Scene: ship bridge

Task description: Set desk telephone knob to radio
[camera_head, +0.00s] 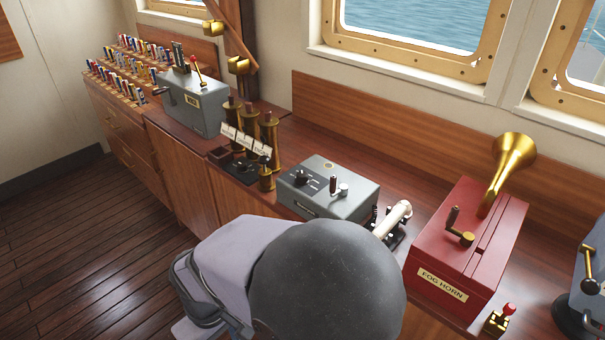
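A grey box (328,188) sits on the wooden counter at the middle of the view. A white handset (394,219) lies in a black cradle just right of the box. Which of these is the desk telephone's knob, and where it points, is too small to read. My arm's large rounded links fill the bottom middle, in front of the counter. My gripper does not show.
A red fog horn box (468,248) with a brass horn stands to the right. Brass cylinders (268,138) and a grey levered box (194,104) stand to the left. Racks of coloured flags (125,70) are at far left. A small red-topped lever (501,318) is at the front right.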

